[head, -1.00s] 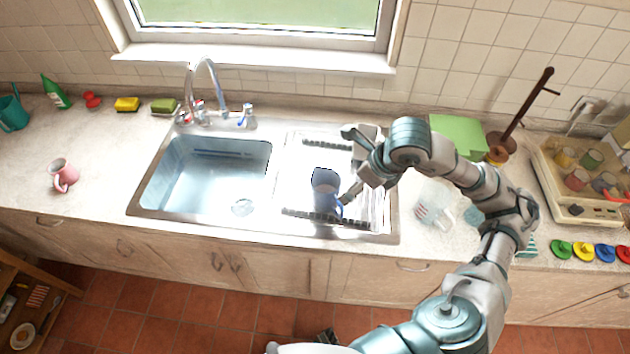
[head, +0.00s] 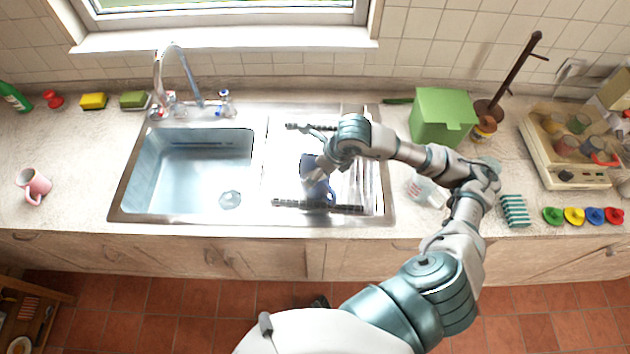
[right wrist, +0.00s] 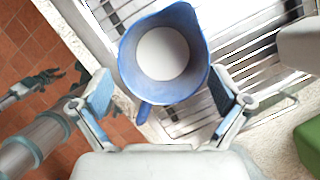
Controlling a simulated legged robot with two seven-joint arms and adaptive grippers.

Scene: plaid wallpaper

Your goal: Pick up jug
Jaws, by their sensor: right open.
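The blue jug (head: 322,192) stands on the ribbed drainer of the sink, partly hidden by my right gripper in the head view. In the right wrist view the jug (right wrist: 190,22) is seen from above, with a pale round bottom, a spout at the upper right and its handle toward my palm. My right gripper (right wrist: 160,76) is open, with one blue-padded finger on each side of the jug's handle end. The right gripper (head: 318,150) is over the drainer in the head view. My left gripper (right wrist: 42,82) shows small and dark over the floor in the wrist view.
The sink basin (head: 190,165) lies left of the drainer, with the tap (head: 165,80) behind. Dark racks border the drainer front and back. A clear glass jug (head: 425,190) and green box (head: 442,118) stand to the right. A pink mug (head: 34,184) is far left.

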